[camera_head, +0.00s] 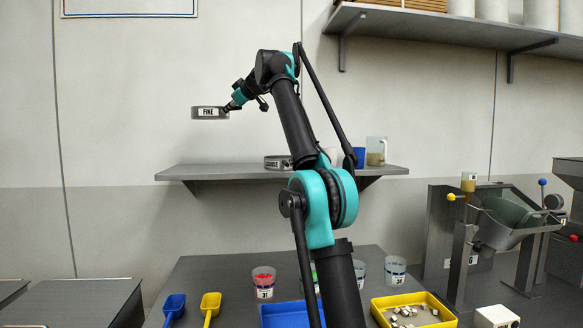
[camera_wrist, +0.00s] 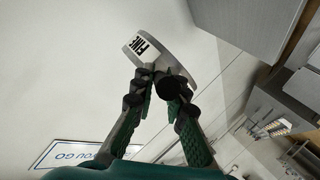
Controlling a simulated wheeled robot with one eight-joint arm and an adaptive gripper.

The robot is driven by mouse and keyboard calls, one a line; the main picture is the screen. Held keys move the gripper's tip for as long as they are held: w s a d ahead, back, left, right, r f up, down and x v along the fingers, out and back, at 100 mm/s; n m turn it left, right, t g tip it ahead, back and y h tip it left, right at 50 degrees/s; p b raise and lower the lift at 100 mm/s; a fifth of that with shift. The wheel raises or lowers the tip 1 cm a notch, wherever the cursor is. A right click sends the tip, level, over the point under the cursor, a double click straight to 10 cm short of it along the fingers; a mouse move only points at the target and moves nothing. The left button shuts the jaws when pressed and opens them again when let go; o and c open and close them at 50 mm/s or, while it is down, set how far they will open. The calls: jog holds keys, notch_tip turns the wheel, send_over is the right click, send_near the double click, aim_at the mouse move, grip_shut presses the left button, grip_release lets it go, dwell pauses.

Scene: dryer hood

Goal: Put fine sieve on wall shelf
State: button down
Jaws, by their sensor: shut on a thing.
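The fine sieve (camera_head: 209,113) is a shallow dark grey ring with a white label reading FINE. It is in the air, roughly level, above the left part of the wall shelf (camera_head: 222,174). My gripper (camera_head: 234,104) is shut on its right side. In the wrist view my gripper (camera_wrist: 161,88) has both fingers at the rim of the fine sieve (camera_wrist: 177,42), with the FINE label upside down. The wall shelf is a grey board on brackets; my arm hides part of its right half.
Another labelled sieve (camera_head: 277,162) stands mid-shelf, with a blue cup (camera_head: 359,157) and a jug (camera_head: 376,151) farther right. The shelf's left part is clear. A higher shelf (camera_head: 430,24) is at upper right. Scoops, cups and trays lie on the table below.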

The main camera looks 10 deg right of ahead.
aim_at(232, 172)
jog(key=shift+w+d+f, duration=0.1)
jog(key=shift+d+f, duration=0.1)
jog(key=shift+f, duration=0.3)
notch_tip(232, 172, down, 19)
jog(key=shift+r, duration=0.1)
dwell(0.3)
jog(key=c, duration=2)
grip_release()
jog(key=o, duration=0.5)
jog(key=shift+c, duration=0.2)
jog(key=v, duration=1.2)
